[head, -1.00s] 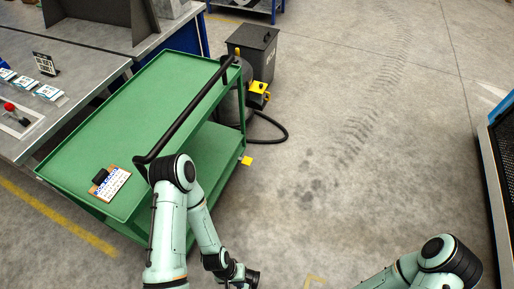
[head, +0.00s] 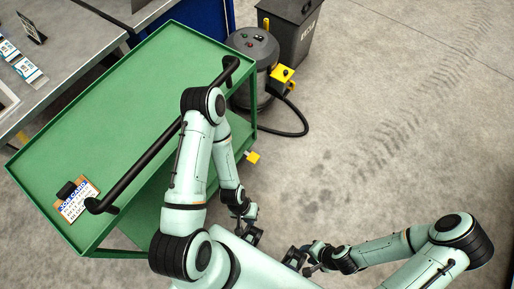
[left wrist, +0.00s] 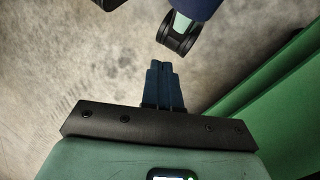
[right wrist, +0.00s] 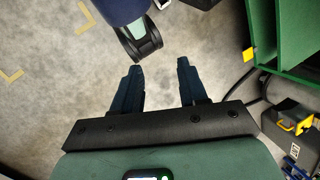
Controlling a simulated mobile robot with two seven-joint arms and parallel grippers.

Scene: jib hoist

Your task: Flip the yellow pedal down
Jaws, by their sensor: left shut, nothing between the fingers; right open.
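The yellow pedal (head: 253,157) sticks out low at the near right corner of the green cart (head: 130,85). It also shows as a yellow tab beside the cart in the right wrist view (right wrist: 249,55). Its exact tilt is too small to tell. My left gripper (head: 254,236) is shut and empty, below the pedal in the head view and apart from it. Its closed fingers show in the left wrist view (left wrist: 165,70). My right gripper (head: 296,257) is open and empty, to the right of the left one. Its fingers stand apart over bare floor in the right wrist view (right wrist: 159,72).
A black handle bar (head: 150,165) runs along the cart, partly behind my left arm. A grey vacuum (head: 250,45) with a yellow box (head: 283,76) and black hose stands beyond the cart, beside a dark bin (head: 292,30). The floor to the right is clear.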

